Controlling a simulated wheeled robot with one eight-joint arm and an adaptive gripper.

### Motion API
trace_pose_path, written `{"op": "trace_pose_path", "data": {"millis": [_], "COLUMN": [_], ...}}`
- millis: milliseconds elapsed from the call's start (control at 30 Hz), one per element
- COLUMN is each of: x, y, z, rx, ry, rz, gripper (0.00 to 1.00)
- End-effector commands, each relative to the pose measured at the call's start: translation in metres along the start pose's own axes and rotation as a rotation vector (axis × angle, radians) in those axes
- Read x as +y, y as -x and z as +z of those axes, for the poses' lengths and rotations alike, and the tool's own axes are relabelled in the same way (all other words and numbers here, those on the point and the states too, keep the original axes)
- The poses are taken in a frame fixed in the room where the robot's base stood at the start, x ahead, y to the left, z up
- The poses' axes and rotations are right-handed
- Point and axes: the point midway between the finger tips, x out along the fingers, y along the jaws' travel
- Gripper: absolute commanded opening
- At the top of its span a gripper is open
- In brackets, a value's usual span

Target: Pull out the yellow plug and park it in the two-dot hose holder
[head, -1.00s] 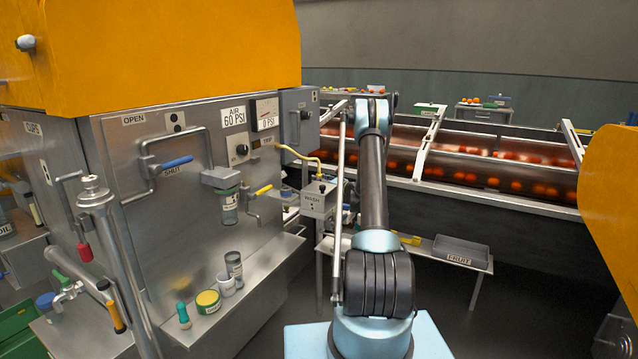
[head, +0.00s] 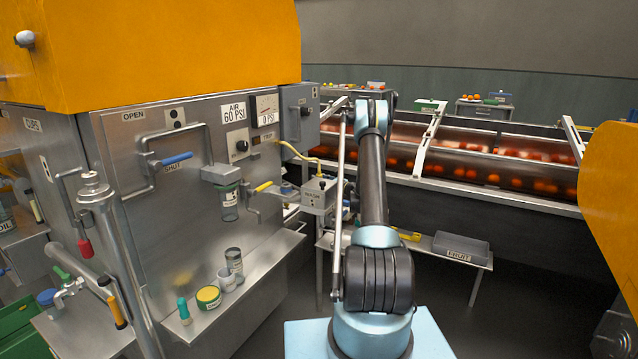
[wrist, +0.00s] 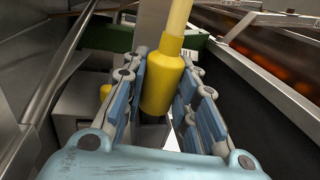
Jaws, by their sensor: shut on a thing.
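The yellow plug (wrist: 163,85) stands between the fingers of my gripper (wrist: 160,105) in the wrist view, with a paler yellow hose rising from its top. My gripper is shut on it. In the head view a yellow hose (head: 302,156) runs from the machine panel toward the grey WASH box (head: 318,198); my gripper is not clearly visible there behind my arm.
A shelf with a green-capped bottle (head: 183,311), a yellow-lidded tin (head: 208,297) and cups juts from the machine (head: 150,220). A grey FRUIT tray (head: 461,247) lies on a low bench to the right. The roller conveyor (head: 470,165) crosses behind my arm.

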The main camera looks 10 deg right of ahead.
Motion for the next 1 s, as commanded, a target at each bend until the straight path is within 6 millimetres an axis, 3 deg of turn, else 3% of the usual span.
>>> {"op": "trace_pose_path", "data": {"millis": [433, 467, 567, 1000], "x": [0.0002, 0.0002, 0.0002, -0.0004], "y": [0.0001, 0.0001, 0.0001, 0.0064], "z": [-0.0091, -0.0092, -0.0090, -0.0092], "rx": [0.000, 0.000, 0.000, 0.000], "ry": [0.000, 0.000, 0.000, 0.000], "rz": [0.000, 0.000, 0.000, -0.001], "gripper": [0.01, 0.29, 0.50, 0.50]}}
